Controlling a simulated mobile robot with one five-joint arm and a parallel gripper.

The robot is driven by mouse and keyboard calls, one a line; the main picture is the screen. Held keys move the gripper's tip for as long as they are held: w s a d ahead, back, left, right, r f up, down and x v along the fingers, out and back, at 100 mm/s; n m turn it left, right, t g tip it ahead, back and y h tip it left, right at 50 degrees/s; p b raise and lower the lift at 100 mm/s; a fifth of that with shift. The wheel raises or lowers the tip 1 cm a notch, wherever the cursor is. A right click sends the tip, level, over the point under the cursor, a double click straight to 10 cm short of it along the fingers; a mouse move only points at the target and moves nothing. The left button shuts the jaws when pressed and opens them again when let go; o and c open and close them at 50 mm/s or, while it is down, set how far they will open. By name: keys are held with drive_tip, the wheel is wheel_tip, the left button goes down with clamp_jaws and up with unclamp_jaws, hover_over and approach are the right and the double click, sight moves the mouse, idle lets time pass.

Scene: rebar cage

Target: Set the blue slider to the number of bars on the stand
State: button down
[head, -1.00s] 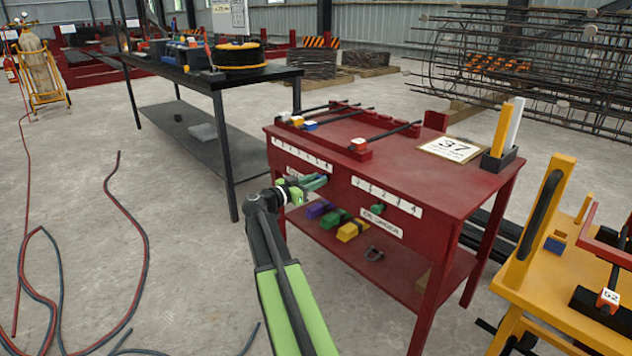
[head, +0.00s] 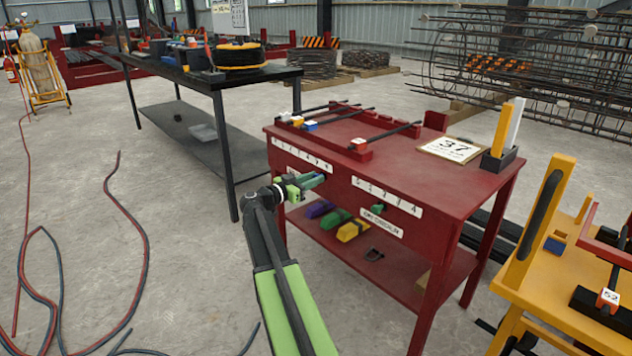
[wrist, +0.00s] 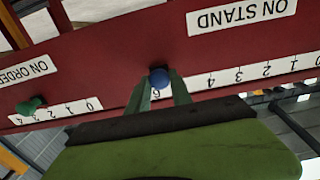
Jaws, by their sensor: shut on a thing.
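The blue slider knob (wrist: 159,77) sits between the fingers of my gripper (wrist: 158,86) in the wrist view, which is upside down. My gripper is shut on it. The white ON STAND scale (wrist: 238,75) runs along the red panel; the knob is at the high-number end, by a numeral that looks like 6, and the fingers cover part of the strip. In the head view my gripper (head: 312,181) is at the front of the red table (head: 400,175) and hides the knob. Three black bars (head: 392,132) show on the stand (head: 335,136) on the table top.
A green knob (head: 377,209) is on the second scale, labelled ON ORDER (wrist: 22,74). A card reading 37 (head: 452,149) lies on the table. Coloured blocks (head: 350,231) lie on the lower shelf. A yellow bench (head: 545,270) stands at right; hoses (head: 130,235) lie on the floor at left.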

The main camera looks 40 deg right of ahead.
drive_tip(key=w, duration=0.5)
drive_tip(key=w+d, duration=0.1)
drive_tip(key=w, duration=0.2)
drive_tip(key=shift+w, duration=0.25)
drive_tip(key=shift+a, duration=0.1)
drive_tip(key=c, duration=1.2)
unclamp_jaws()
drive_tip(key=shift+o, duration=0.2)
drive_tip(key=w+a, duration=0.1)
drive_tip(key=a, duration=1.6)
drive_tip(key=shift+a, duration=0.25)
drive_tip(key=shift+w, duration=0.1)
